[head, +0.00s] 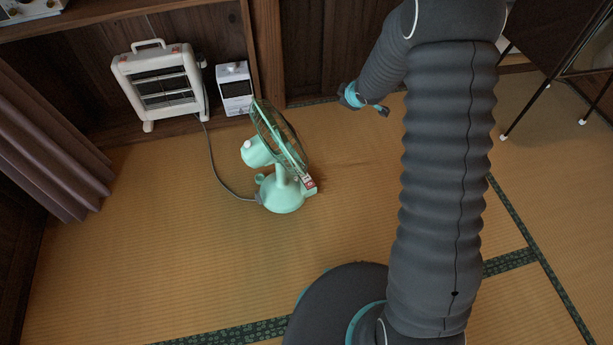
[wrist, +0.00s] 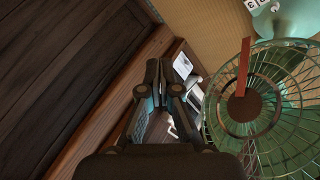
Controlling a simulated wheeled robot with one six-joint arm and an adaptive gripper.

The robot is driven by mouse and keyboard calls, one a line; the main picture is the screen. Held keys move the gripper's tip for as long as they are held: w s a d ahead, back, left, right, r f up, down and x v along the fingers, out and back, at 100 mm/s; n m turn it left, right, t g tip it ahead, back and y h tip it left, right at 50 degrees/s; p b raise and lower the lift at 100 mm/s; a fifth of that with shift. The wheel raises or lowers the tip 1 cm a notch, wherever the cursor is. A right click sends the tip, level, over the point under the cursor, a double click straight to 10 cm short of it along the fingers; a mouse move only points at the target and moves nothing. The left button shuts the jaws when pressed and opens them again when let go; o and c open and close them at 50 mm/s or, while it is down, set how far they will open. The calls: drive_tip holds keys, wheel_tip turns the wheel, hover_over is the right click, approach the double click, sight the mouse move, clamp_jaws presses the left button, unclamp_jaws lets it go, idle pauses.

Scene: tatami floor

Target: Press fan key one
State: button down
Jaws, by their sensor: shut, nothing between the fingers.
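The mint-green fan (head: 282,195) stands upright on the tatami in the head view, left of my arm. A small red and white part (head: 310,185) shows low on its right side. In the wrist view the fan's wire guard (wrist: 285,120) fills the right side, with a red strip across it. Pale numbered keys (wrist: 258,4) show on the green base at the top edge, partly cut off; I cannot tell clearly which is key one. My gripper (head: 383,110) is right of the fan, apart from it. Its fingers are together and empty in the wrist view (wrist: 164,70).
A white heater (head: 160,85) and a small white box-like device (head: 235,88) stand behind the fan by the wooden wall. A grey cord (head: 217,170) runs to the fan base. A dark table (head: 560,35) with thin legs is at right. Floor in front of the fan is clear.

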drive_tip(key=a+f+n+g+y, duration=0.1)
drive_tip(key=a+f+n+y, duration=0.3)
drive_tip(key=f, duration=0.9)
drive_tip(key=n+g+y, duration=0.2)
hover_over(307, 179)
wheel_tip(307, 179, down, 12)
drive_tip(key=shift+d+r, duration=0.1)
drive_tip(key=shift+r, duration=0.05)
wheel_tip(307, 179, down, 8)
drive_tip(key=b, duration=0.4)
drive_tip(key=shift+f+b, duration=0.4)
drive_tip(key=shift+b, duration=0.1)
drive_tip(key=shift+f, duration=0.1)
drive_tip(key=shift+f+b, duration=0.35)
drive_tip(key=shift+b, duration=0.15)
